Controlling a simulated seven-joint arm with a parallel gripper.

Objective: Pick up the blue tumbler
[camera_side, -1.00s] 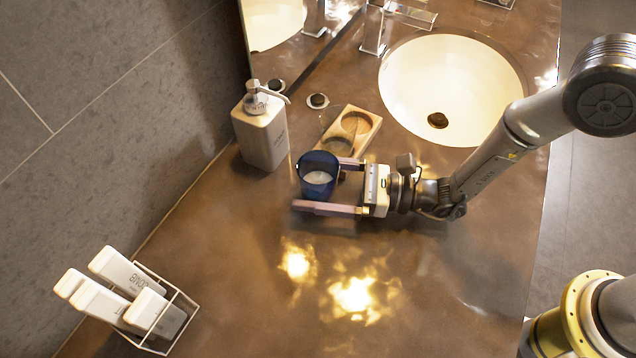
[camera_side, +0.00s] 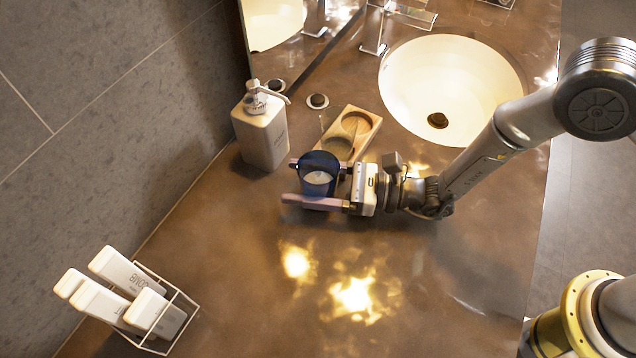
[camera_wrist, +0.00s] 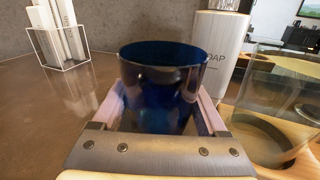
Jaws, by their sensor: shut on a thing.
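The blue tumbler (camera_side: 319,180) stands upright on the brown counter, left of the wooden tray. It also fills the middle of the wrist view (camera_wrist: 160,85). My gripper (camera_side: 292,180) has a finger on each side of the tumbler and is shut on it. The fingers reach a little past the tumbler on the left. In the wrist view both fingers run along the tumbler's sides. I cannot tell from these views whether its base touches the counter.
A white soap dispenser (camera_side: 262,135) stands behind and left of the tumbler. The two-ring wooden tray (camera_side: 371,119) lies behind it, with a clear glass (camera_wrist: 262,95) there. The sink (camera_side: 450,85) is at right. The front counter is clear.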

